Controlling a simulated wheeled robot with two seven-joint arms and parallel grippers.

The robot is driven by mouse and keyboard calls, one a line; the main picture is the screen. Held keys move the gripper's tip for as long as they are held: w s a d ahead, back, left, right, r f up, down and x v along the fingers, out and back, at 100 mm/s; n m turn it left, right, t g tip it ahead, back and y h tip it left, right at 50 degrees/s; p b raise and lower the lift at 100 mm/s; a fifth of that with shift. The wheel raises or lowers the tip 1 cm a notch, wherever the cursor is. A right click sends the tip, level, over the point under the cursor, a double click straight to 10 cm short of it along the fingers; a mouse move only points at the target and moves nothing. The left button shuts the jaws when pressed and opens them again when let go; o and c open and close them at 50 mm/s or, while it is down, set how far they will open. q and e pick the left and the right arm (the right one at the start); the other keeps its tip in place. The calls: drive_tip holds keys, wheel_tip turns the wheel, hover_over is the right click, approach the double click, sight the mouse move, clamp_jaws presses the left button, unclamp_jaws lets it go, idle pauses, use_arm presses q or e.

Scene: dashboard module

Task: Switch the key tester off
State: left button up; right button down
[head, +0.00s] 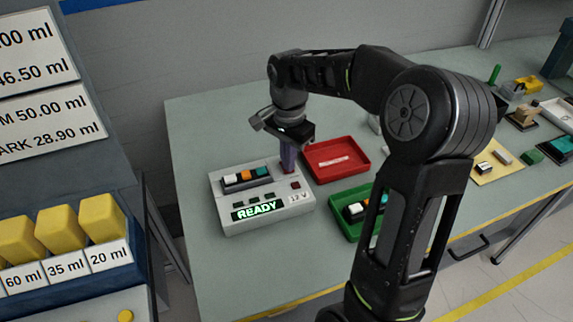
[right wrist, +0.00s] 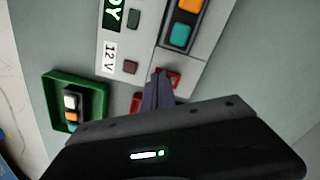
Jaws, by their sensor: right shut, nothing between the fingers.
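The key tester (head: 262,200) is a light grey box on the bench with a lit green READY display (head: 257,210) and a 12 V label. It also shows in the right wrist view (right wrist: 140,48). Its slot holds white, orange and teal keys (head: 246,175). A red switch (right wrist: 172,76) sits at its back right corner, partly hidden by my fingers. My right gripper (head: 288,166) is shut and empty, pointing down with its purple-grey fingertips at this switch; I cannot tell whether they touch it. My left gripper is not in view.
A red tray (head: 322,175) stands behind and right of the tester. A green tray (head: 338,224) with several keys is to its right, partly behind my right arm. A rack with yellow blocks (head: 60,237) stands at left. The bench in front is clear.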

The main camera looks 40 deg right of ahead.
drive_tip(key=shift+r+p, duration=0.7)
drive_tip(key=shift+r, duration=0.05)
drive_tip(key=shift+r+p, duration=2)
drive_tip(key=shift+r, duration=0.7)
